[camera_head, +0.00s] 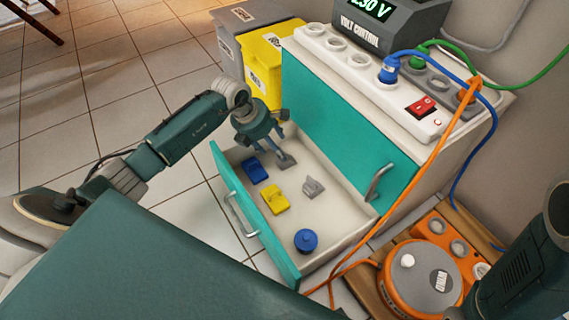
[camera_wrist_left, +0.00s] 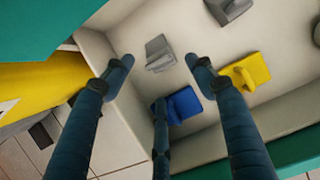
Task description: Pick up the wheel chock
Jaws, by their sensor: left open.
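Several wedge-shaped chocks lie in the open drawer. A grey wheel chock (camera_head: 286,161) is at its far end, below my left gripper (camera_head: 274,145). In the left wrist view this grey chock (camera_wrist_left: 160,53) shows between and beyond the spread fingertips of the left gripper (camera_wrist_left: 160,63), which is open and empty. A blue chock (camera_head: 254,170), a yellow chock (camera_head: 273,199) and a second grey chock (camera_head: 313,188) lie nearer. The blue chock (camera_wrist_left: 178,106) is partly hidden by a finger in the wrist view. My right gripper is out of view.
The drawer (camera_head: 340,238) has a teal front (camera_head: 250,215) and a low rim around the chocks. A teal cabinet panel (camera_head: 335,125) stands close beside it. A blue round object (camera_head: 306,240) lies at the near end. A yellow bin (camera_head: 263,68) stands behind; an orange cable (camera_head: 415,187) hangs at right.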

